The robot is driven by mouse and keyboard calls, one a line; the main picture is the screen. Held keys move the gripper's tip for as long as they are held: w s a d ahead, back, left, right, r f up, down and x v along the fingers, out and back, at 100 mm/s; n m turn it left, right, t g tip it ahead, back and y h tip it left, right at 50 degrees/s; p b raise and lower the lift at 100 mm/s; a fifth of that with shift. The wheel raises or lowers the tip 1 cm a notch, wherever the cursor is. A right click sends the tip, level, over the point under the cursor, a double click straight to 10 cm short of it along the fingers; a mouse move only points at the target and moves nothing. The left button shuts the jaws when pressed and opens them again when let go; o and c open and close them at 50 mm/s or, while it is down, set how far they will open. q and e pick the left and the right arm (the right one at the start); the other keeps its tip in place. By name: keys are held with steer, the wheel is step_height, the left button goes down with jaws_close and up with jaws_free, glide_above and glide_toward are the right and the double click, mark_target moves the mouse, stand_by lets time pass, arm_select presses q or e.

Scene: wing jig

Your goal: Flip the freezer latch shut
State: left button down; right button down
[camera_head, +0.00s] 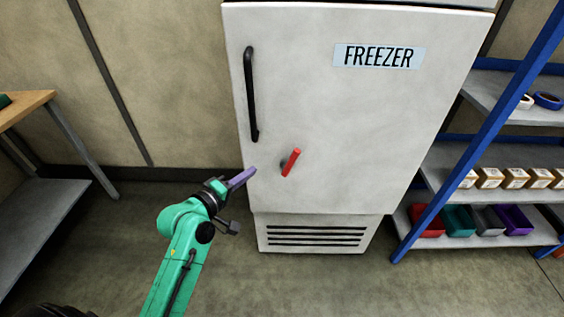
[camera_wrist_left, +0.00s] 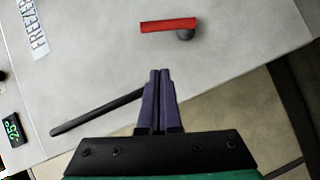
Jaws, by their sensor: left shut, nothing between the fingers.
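The white freezer (camera_head: 330,110) stands upright with its door closed against the body. Its red latch (camera_head: 291,162) sits low on the door, right of the black handle (camera_head: 251,95), and is tilted slightly off vertical in the head view. My left gripper (camera_head: 250,172) is shut and empty, just left of the latch and apart from it. In the left wrist view, the shut purple fingers (camera_wrist_left: 160,74) point toward the door, and the red latch (camera_wrist_left: 168,25) with its dark pivot lies beyond the tips. My right gripper is not in view.
A blue-framed shelf (camera_head: 440,180) with boxes and coloured bins stands close on the right. A wooden-topped table (camera_head: 22,108) is at the left. The floor in front of the freezer is clear. A FREEZER label (camera_head: 379,56) is on the door.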

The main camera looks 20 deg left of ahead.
mark_target(291, 160)
arm_select(q)
steer(key=s+d+p+x, duration=0.1)
steer(key=d+x, duration=0.1)
steer(key=x, duration=1)
steer(key=shift+w+d+f+p, duration=0.2)
steer(key=shift+d+f+p, duration=0.15)
steer(key=shift+f, duration=0.1)
